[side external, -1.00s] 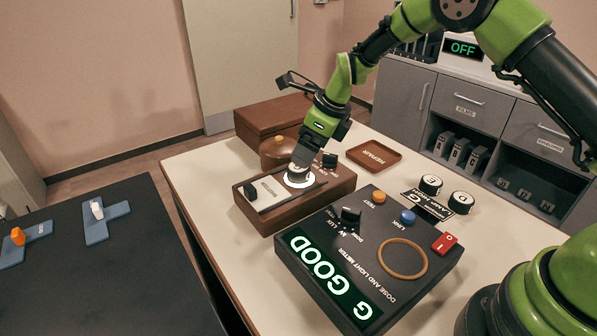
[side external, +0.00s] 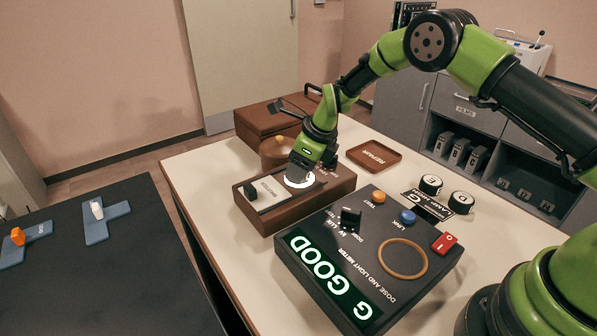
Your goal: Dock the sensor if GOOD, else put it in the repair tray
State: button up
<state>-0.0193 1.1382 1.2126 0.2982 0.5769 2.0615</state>
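The dose and light meter (side external: 385,285) lies on the table, and its screen (side external: 325,270) reads "G GOOD" in bright letters. The wooden box (side external: 285,219) behind it has a pale labelled top plate and a bright white ring (side external: 292,182). My gripper (side external: 300,172) points down at this ring, with its fingertips at or just above it. The fingers are small and partly hidden, so I cannot tell whether they are open or shut, or hold anything. I cannot make out the sensor clearly there. The brown repair tray (side external: 373,155) is empty at the back right.
A round wooden pot (side external: 276,152) and a brown case (side external: 270,118) stand behind the box. A dark side table (side external: 130,270) holds blue holders.

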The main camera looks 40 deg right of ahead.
notch_tip(320, 180, up, 9)
jog(key=shift+c, duration=0.3)
jog(key=r, duration=0.1)
jog(key=n+g+h, duration=0.3)
jog(key=n+g, duration=0.5)
jog(key=n, duration=2.3)
send_over(408, 262)
jog(key=w, duration=0.1)
notch_tip(408, 262, down, 5)
jog(key=shift+w+a+r, duration=0.1)
jog(key=shift+w, duration=0.05)
jog(key=shift+f, duration=2.45)
